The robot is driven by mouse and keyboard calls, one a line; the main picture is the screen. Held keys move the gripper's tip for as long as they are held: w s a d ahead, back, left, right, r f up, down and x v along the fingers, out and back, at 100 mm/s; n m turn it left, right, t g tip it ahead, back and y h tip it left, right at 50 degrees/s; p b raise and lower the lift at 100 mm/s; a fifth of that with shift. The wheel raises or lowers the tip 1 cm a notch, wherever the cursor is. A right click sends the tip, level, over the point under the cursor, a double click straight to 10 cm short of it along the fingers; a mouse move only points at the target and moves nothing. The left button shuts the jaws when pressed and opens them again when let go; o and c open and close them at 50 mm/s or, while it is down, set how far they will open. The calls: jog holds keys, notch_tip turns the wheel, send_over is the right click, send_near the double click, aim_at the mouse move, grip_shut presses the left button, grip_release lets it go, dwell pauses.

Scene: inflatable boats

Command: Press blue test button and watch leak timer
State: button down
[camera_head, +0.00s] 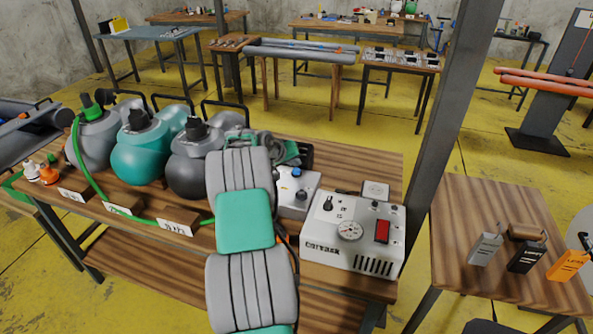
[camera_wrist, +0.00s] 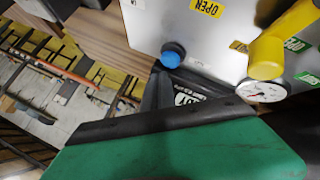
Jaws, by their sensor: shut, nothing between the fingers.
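The blue button (camera_head: 296,172) sits on a small grey metal box (camera_head: 297,207), partly hidden behind my arm. In the wrist view the blue button (camera_wrist: 173,54) stands out from the box's metal face (camera_wrist: 222,50). My gripper (camera_wrist: 158,73) is shut and empty, with its dark fingertips just beside and below the button. I cannot tell whether they touch it. The box face also has a yellow OPEN label (camera_wrist: 207,8), a yellow lever (camera_wrist: 275,48) and a round gauge (camera_wrist: 262,91). I cannot make out a leak timer.
A white machine (camera_head: 353,233) with a dial and red switch stands right of the grey box. Several pump canisters (camera_head: 140,150) and a green hose (camera_head: 85,170) are at left. A dark post (camera_head: 440,120) rises behind the bench. The right table (camera_head: 480,205) holds small labelled tools.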

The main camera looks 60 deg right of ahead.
aim_at(295, 171)
jog(key=shift+f, duration=0.1)
dwell(0.7)
jog(key=shift+f+b, duration=0.3)
jog(key=shift+b, duration=0.15)
jog(key=shift+f+b, duration=0.45)
jog(key=shift+f, duration=0.15)
dwell(0.4)
dwell(0.4)
jog(key=shift+r+p, duration=0.4)
jog(key=shift+r, duration=0.55)
jog(key=shift+r, duration=0.1)
jog(key=shift+r+p, duration=1.25)
jog(key=shift+r, duration=1.2)
